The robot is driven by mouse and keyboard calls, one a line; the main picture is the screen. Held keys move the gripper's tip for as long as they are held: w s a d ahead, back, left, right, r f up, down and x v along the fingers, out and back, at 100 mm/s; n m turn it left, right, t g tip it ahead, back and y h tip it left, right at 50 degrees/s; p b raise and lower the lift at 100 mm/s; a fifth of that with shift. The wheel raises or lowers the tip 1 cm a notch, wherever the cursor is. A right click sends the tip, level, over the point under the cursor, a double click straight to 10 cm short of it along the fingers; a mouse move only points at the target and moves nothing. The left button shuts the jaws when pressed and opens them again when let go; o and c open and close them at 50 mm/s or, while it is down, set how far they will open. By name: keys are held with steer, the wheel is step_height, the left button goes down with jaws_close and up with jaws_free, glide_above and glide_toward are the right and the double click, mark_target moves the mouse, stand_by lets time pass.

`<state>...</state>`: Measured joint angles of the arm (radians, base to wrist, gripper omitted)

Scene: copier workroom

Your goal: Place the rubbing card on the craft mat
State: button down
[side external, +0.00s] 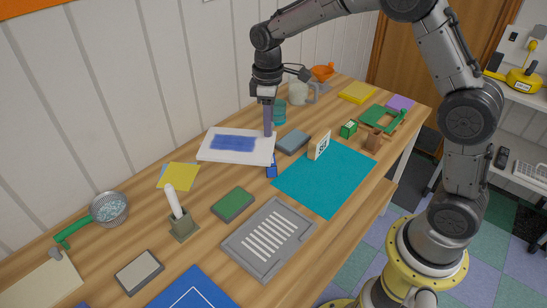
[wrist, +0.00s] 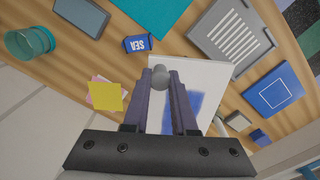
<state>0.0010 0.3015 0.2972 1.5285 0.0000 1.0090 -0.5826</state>
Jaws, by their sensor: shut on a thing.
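The rubbing card (side external: 233,144) is a white slab with a blue rubbed patch, left of my gripper in the side view. It also shows under and beside my fingers in the wrist view (wrist: 215,76). My gripper (side external: 268,133) points down at the card's right end, shut on it at a round grey knob between the fingertips (wrist: 161,80). I cannot tell whether the card touches the table. The teal craft mat (side external: 322,183) lies flat to the right, apart from the card; its edge shows at the top of the wrist view (wrist: 150,14).
A small blue block (side external: 271,171) stands between card and mat. A white numbered sign (side external: 319,145) stands at the mat's back edge. A grey slab (side external: 293,142), a slotted grey tray (side external: 268,240) and a green slab (side external: 233,205) lie nearby. The mat's middle is clear.

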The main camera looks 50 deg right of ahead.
steer(key=shift+w+r+m, duration=0.55)
steer(key=shift+r+m, duration=0.05)
steer(key=shift+m, duration=0.1)
steer(key=shift+r+m, duration=0.25)
steer(key=shift+m, duration=0.15)
steer(key=shift+s+m, duration=0.15)
steer(key=shift+m, duration=0.25)
steer(key=shift+f+n, duration=0.25)
steer(key=shift+n, duration=0.45)
steer(key=s+a+f+n, duration=0.2)
steer(key=s+n, duration=0.4)
steer(key=s, duration=0.5)
steer(key=s+a+f+n, duration=0.2)
steer(key=s+n, duration=0.5)
steer(key=s, duration=0.4)
steer(key=shift+s+a, duration=0.25)
steer(key=shift+s, duration=0.05)
